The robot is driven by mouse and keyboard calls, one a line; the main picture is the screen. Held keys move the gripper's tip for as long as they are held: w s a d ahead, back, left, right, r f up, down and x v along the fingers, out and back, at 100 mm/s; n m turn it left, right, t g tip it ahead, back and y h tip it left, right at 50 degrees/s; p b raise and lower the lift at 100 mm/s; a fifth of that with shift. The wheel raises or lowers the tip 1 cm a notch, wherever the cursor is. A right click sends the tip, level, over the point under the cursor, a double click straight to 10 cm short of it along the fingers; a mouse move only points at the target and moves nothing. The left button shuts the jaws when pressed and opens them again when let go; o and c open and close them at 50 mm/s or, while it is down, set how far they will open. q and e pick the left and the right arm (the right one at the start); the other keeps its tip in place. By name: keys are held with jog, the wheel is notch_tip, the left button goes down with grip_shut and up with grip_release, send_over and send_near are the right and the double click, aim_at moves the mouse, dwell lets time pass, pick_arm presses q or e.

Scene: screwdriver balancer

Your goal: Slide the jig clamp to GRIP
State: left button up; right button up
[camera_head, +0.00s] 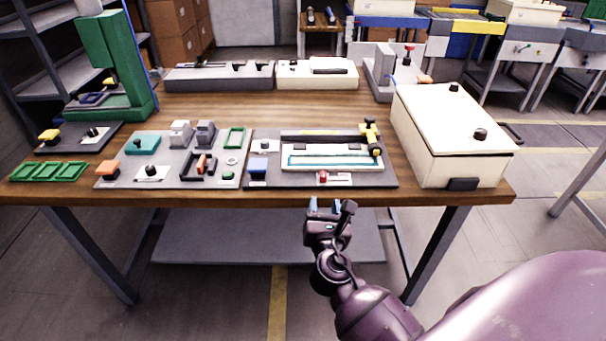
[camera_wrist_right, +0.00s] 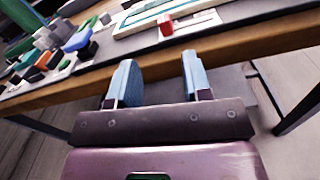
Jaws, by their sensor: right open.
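A small red slider knob (camera_head: 322,177) sits on a light strip at the front of the right-hand grey panel (camera_head: 386,182); it looks like the jig clamp control. Any GRIP lettering is too small to read. Behind it lies a white and teal framed jig (camera_head: 330,158). The red knob also shows at the top of the right wrist view (camera_wrist_right: 166,25). My right gripper (camera_head: 326,205) is open and empty, just in front of the table's front edge, apart from the knob. Its two blue-grey fingers (camera_wrist_right: 158,60) are spread. My left gripper is not in view.
The wooden table edge (camera_head: 285,198) lies between my right gripper and the panel. A blue block (camera_head: 258,166) is left of the knob. A yellow-and-black handle (camera_head: 371,138) stands at the panel's right. A cream box (camera_head: 450,140) stands further right. The left panel holds several small parts.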

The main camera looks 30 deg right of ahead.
aim_at(324, 177)
jog(key=shift+n, duration=0.9)
jog(key=x, duration=1)
jog(key=shift+w+d+r+b, duration=0.1)
jog(key=shift+w+d+b, duration=0.05)
jog(key=shift+d+b, duration=0.25)
grip_shut()
